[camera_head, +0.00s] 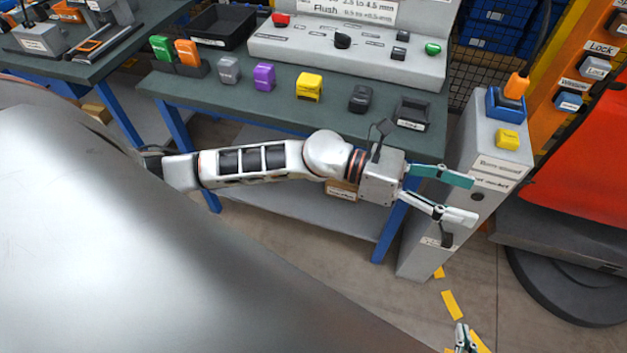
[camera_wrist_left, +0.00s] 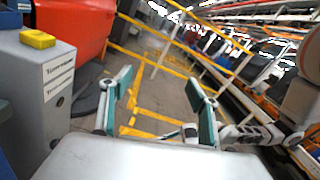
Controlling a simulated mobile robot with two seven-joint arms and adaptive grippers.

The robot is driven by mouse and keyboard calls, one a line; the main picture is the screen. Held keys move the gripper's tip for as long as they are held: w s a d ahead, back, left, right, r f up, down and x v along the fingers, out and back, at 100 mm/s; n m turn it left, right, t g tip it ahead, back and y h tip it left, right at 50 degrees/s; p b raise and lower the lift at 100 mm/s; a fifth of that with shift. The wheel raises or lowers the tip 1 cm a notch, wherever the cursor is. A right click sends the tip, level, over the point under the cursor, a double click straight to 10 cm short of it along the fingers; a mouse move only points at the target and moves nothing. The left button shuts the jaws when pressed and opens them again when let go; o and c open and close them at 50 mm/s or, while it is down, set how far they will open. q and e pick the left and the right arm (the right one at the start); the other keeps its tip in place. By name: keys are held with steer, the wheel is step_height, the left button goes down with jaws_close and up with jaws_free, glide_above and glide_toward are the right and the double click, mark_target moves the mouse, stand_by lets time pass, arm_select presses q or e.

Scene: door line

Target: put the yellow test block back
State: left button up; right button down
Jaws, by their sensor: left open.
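Two yellow blocks show, and I cannot tell which is the test block. One yellow block (camera_head: 508,138) sits on the grey pedestal (camera_head: 485,178), in front of a blue holder; it also shows at the upper left of the left wrist view (camera_wrist_left: 37,39). The other, a larger yellow block (camera_head: 309,88), stands on the green-topped bench (camera_head: 280,105). My left gripper (camera_head: 474,198) is open and empty, in front of the pedestal and below its top in the picture. Its spread fingers show in the left wrist view (camera_wrist_left: 158,92). My right gripper (camera_head: 465,340) barely shows at the bottom edge.
The blue holder (camera_head: 494,106) carries an orange-handled item (camera_head: 517,86). A purple block (camera_head: 264,77), a dark block (camera_head: 360,99) and a black tray (camera_head: 411,113) line the bench. A red machine (camera_head: 590,170) stands right of the pedestal. Floor in front is open.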

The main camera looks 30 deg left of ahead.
arm_select(q)
steer(key=w+a+f+n+t+y, duration=0.2)
steer(key=a+f+n+t+y, duration=0.3)
steer(key=n, duration=0.9)
steer(key=w+a+f+n+t+y, duration=0.2)
steer(key=a+f+n+t, duration=0.4)
steer(key=n, duration=0.8)
steer(key=s+a+f+n+g+y, duration=0.1)
steer(key=s+a+f+n+y, duration=0.3)
steer(key=f, duration=0.6)
steer(key=s+a+f+n+g+y, duration=0.2)
steer(key=s+a+f+n, duration=0.6)
steer(key=n, duration=0.4)
steer(key=shift+s+f+n+g+y, duration=0.3)
steer(key=shift+s+f+y, duration=0.6)
steer(key=shift+s, duration=0.3)
